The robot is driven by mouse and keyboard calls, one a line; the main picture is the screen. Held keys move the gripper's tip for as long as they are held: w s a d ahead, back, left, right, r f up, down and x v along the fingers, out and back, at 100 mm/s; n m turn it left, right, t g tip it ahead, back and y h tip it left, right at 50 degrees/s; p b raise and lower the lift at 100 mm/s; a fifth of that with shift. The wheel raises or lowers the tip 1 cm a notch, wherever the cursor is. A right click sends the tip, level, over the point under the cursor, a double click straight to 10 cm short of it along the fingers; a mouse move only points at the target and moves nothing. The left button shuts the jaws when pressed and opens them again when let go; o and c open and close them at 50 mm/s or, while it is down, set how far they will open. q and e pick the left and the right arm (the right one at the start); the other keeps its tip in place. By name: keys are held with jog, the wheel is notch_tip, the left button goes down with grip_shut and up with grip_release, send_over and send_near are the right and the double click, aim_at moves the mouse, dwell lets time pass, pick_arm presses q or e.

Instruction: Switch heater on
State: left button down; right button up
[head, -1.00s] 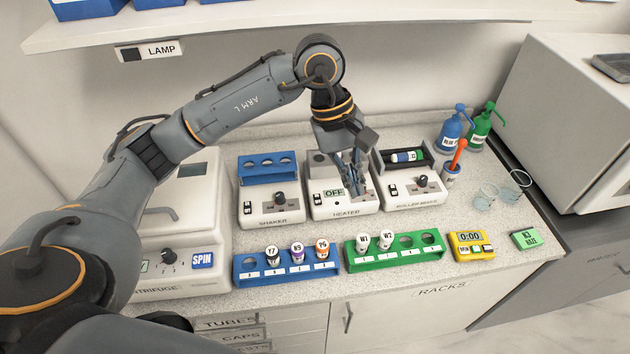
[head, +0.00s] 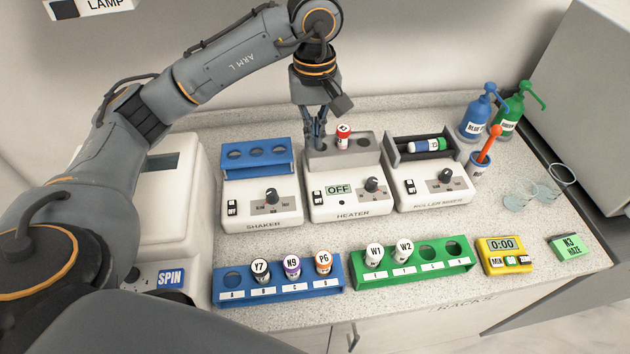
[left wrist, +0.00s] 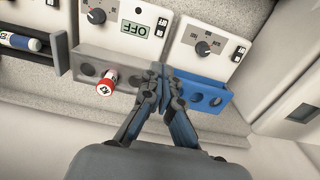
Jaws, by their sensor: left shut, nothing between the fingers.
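The white heater (head: 349,208) stands between two similar devices, with a display (head: 339,190) reading OFF. A small rocker switch (head: 318,197) is on its left and a dark knob (head: 371,185) on its right. A red-capped tube (head: 343,136) stands in its grey block (head: 366,151); it also shows in the left wrist view (left wrist: 105,82). My left gripper (head: 318,142) is shut and empty, over the left end of the block, behind the switch and apart from it. In the left wrist view its fingertips (left wrist: 157,72) meet beside the block. My right gripper is not in view.
The shaker (head: 262,204) stands left and the roller mixer (head: 433,188) right, close to the heater. In front are a blue rack (head: 232,297) and a green rack (head: 455,262) with tubes. Pump bottles (head: 477,118) stand at the back right. A strip of counter before the devices is clear.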

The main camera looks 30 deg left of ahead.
pick_arm(q)
jog(key=p, duration=0.5)
send_near(315, 191)
notch_tip(315, 191, down, 6)
jog(key=shift+r, duration=0.1)
jog(key=shift+f+p, duration=0.35)
jog(key=shift+f, duration=0.25)
